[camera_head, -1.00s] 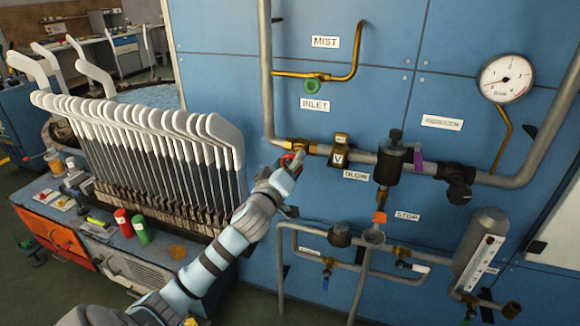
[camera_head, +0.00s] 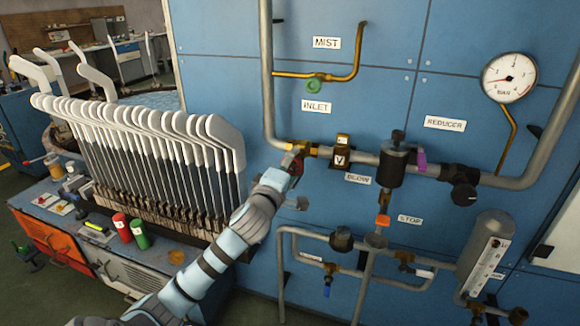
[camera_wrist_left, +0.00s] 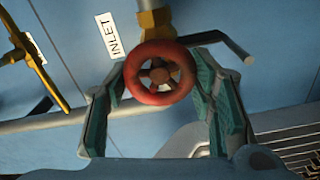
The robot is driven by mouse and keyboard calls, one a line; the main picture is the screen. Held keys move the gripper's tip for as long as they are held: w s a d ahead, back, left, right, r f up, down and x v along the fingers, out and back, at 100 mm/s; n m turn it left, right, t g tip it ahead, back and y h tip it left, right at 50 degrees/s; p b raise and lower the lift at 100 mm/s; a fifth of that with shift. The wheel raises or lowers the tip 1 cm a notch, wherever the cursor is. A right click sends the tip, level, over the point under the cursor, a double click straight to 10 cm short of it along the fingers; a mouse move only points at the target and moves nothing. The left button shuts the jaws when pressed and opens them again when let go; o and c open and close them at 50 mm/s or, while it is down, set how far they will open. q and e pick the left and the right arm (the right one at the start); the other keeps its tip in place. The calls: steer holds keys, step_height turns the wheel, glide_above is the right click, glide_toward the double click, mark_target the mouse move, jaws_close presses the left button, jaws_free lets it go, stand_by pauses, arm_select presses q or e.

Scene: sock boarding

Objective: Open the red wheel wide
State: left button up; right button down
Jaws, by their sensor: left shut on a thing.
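The red wheel (camera_wrist_left: 160,74) is a small round handwheel with spokes, on a brass valve (camera_wrist_left: 153,20) in the pipe. In the left wrist view it sits between the two teal-padded fingers of my left gripper (camera_wrist_left: 160,85), which is shut on its rim. In the head view my left gripper (camera_head: 292,163) reaches the brass valve (camera_head: 301,147) at the left end of the horizontal pipe. Its wrist hides most of the wheel there. My right gripper is not in view.
A green wheel (camera_head: 314,86) is above, near the INLET label (camera_head: 316,107). A black reducer body (camera_head: 393,165) and a pressure gauge (camera_head: 508,78) are to the right. White sock boards (camera_head: 150,125) stand in a dense row at the left, close to my forearm.

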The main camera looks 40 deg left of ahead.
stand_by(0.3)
arm_select(q)
steer(key=o, duration=1.2)
steer(key=shift+c, duration=0.2)
steer(key=v, duration=1.2)
